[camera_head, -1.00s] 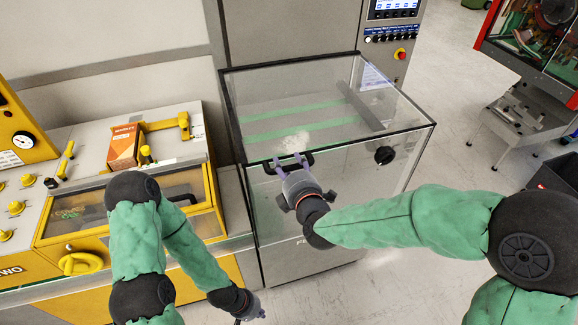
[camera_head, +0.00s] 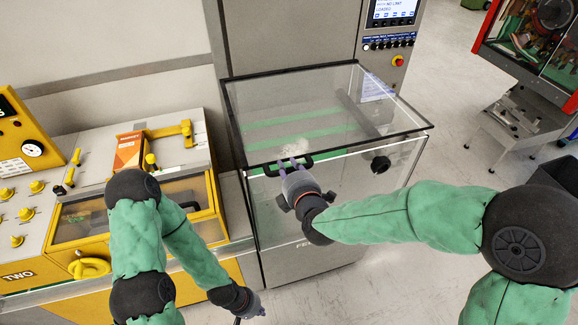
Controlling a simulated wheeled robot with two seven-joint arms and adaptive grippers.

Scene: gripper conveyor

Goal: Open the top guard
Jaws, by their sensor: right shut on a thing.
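The top guard (camera_head: 297,75) is a clear panel in a black frame on top of the transparent machine box. Its front edge appears slightly raised, with a thin gap above the box rim. A black bar handle (camera_head: 271,171) sits at the middle of the front edge.
A yellow machine (camera_head: 24,275) with knobs stands on the left, with an orange box (camera_head: 129,152) on top. A control panel (camera_head: 393,40) with a red button is behind the guard. A red-framed machine (camera_head: 495,22) stands at the right. Floor between is clear.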

